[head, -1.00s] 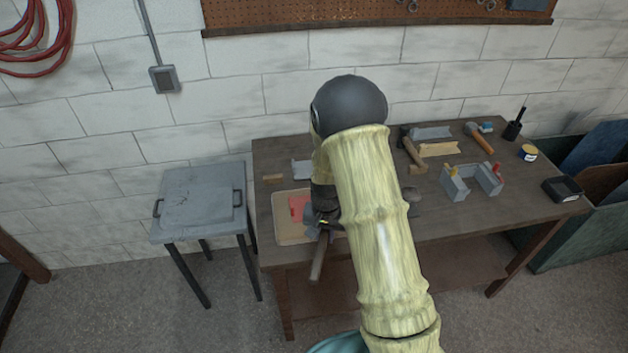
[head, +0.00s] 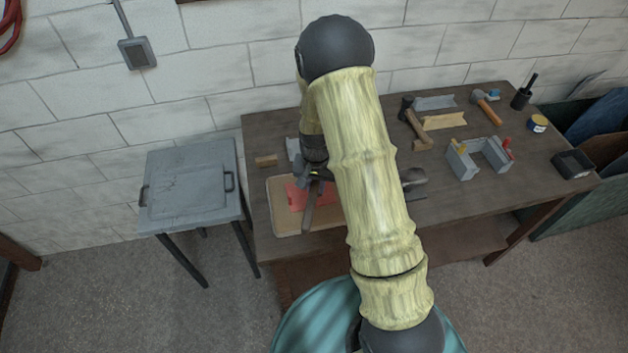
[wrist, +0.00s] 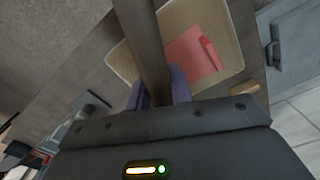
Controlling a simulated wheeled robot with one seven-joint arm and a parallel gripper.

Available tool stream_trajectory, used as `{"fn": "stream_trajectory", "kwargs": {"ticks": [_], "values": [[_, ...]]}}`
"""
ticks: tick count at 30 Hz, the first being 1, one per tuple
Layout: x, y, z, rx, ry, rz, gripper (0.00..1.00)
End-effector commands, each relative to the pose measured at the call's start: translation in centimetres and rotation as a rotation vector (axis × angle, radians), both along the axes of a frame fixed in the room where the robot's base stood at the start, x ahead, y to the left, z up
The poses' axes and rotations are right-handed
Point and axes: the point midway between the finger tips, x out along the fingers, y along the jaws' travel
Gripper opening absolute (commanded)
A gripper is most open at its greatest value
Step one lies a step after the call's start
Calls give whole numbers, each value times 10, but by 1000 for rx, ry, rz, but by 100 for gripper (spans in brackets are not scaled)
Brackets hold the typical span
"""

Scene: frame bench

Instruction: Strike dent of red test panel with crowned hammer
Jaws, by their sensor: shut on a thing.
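The red test panel (head: 294,197) lies on a tan, light-rimmed tray (head: 281,232) at the left of the bench. My arm hides part of both. My gripper (head: 314,178) is above the panel's back right side. It is shut on a hammer's brown handle (head: 308,212), which points toward the front of the bench. In the wrist view, the handle (wrist: 148,38) runs up from between the fingers, beside the red panel (wrist: 190,58). I cannot make out the held hammer's head or crown, nor the dent. Whether the hammer touches the panel is unclear.
A dark tool head (head: 413,180) shows beside my arm. A wooden-handled hammer (head: 415,124), an orange-handled hammer (head: 488,108) and a grey fixture (head: 478,160) are further right. A wood block (head: 266,161) lies behind the tray. A grey side table (head: 190,185) stands left.

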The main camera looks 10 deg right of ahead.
Motion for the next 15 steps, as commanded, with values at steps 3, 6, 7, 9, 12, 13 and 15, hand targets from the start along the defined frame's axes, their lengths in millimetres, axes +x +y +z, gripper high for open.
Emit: {"fn": "stream_trajectory", "kwargs": {"ticks": [3, 6, 7, 9, 12, 13, 15], "values": [[0, 0, 1, 0, -1, -1, 0], [0, 0, 0, 0, -2, 0, 0], [0, 0, -1, -1, -2, -1, 0], [0, 0, -5, -1, -2, -1, 0], [0, -1, -14, -1, -2, -1, 0], [0, -1, -17, -1, -2, -1, 0], [0, 0, -24, -1, -2, -1, 0]]}}
